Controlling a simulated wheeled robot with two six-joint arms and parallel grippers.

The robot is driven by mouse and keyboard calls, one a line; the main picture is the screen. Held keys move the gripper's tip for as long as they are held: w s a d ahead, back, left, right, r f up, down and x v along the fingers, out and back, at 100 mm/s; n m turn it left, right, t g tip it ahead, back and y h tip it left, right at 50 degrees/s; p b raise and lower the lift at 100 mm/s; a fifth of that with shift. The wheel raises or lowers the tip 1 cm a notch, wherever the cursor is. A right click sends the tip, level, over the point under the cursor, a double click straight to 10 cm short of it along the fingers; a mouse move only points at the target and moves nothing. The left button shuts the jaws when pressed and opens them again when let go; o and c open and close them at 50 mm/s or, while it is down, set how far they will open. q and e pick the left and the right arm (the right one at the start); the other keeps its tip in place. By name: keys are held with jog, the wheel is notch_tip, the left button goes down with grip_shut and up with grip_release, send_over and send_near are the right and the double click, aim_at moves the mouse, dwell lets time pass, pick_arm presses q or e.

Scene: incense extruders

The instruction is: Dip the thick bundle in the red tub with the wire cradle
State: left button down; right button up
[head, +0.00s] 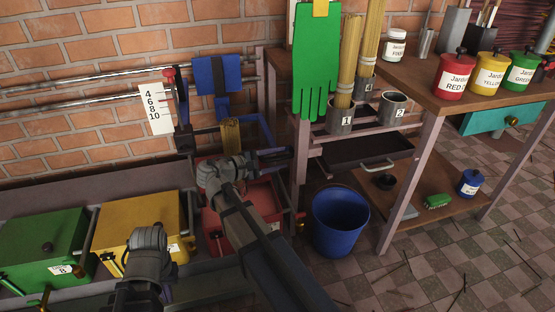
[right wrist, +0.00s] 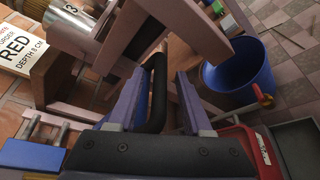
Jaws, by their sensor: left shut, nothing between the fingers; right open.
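The red tub (head: 264,192) stands right of the yellow tub, partly hidden by my right arm; part of it shows in the right wrist view (right wrist: 238,150). A short brown bundle end (head: 231,133) shows just above the tub; I cannot tell what bears it or make out the wire cradle. My right gripper (head: 288,153) is open beside the shelf leg, right of that bundle. In the right wrist view a black handle (right wrist: 157,92) lies between its fingers; contact is unclear. My left gripper (head: 160,292) is shut and empty in front of the yellow tub.
Yellow (head: 135,222) and green (head: 45,240) tubs stand left. A blue bucket (head: 340,222) stands right. Upright bundles (head: 347,65) stand in cans on the shelf. A sign reading RED, DEPTH 8 CM (right wrist: 22,48) shows in the right wrist view. A depth scale (head: 155,110) hangs behind.

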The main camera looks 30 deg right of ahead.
grip_shut()
dwell(0.3)
dwell(1.1)
